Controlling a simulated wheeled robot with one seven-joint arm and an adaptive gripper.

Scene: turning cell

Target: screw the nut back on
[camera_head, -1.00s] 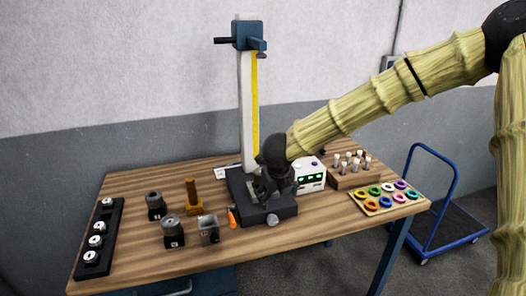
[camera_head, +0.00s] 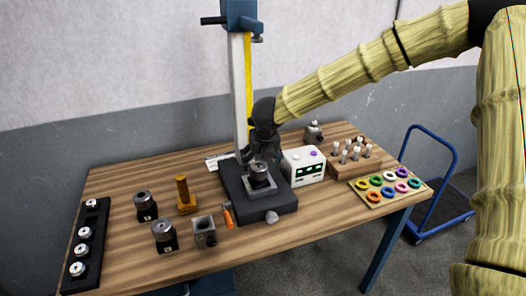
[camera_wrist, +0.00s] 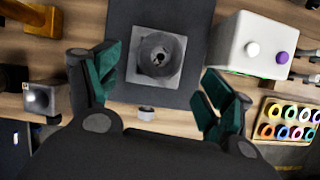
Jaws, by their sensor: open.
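A round dark part with a metal top (camera_head: 259,172) stands upright on a square metal block on the stand's dark base (camera_head: 233,184). In the wrist view, the round part (camera_wrist: 161,54) shows from above, with a dark hole in its middle. I cannot tell whether a separate nut sits on it. My gripper (camera_head: 262,153) is just above and behind this part in the head view. In the wrist view, my gripper (camera_wrist: 158,92) has its green-padded fingers wide apart, with nothing between the tips. No loose nut can be made out for certain.
Two dark round holders (camera_head: 145,207) (camera_head: 164,238), a brass post (camera_head: 184,194), a grey block (camera_head: 204,232) and an orange-handled tool (camera_head: 228,215) stand left. A black rack (camera_head: 77,276) holds metal pieces. A white box (camera_head: 303,167) and ring board (camera_head: 360,184) are right.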

